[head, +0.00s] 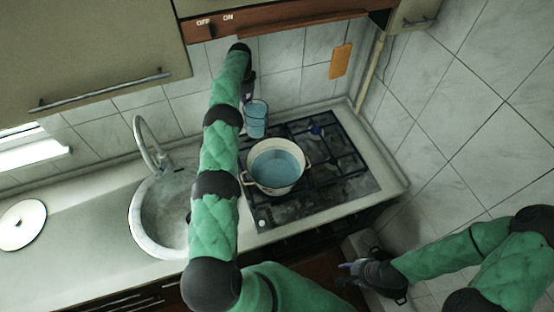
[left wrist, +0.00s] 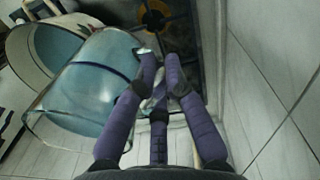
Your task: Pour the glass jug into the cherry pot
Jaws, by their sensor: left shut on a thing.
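The pot (head: 262,184), cream inside with a dark rim and two side handles, stands on the hob and holds blue liquid. It also shows at the upper left of the left wrist view (left wrist: 22,62). The clear glass jug (head: 256,120), with blue liquid inside, is just behind the pot; it fills the left of the left wrist view (left wrist: 88,90), close to the pot's rim. My left gripper (left wrist: 160,75) is shut on the jug at its handle side. My right gripper (head: 350,273) is open and empty, low at the right in front of the counter.
The black gas hob (head: 345,165) has free burners right of the pot. A round sink (head: 150,215) with a tap (head: 145,140) lies to the left. A white plate (head: 22,225) is on the far-left counter. An orange board (head: 340,61) hangs on the tiled wall.

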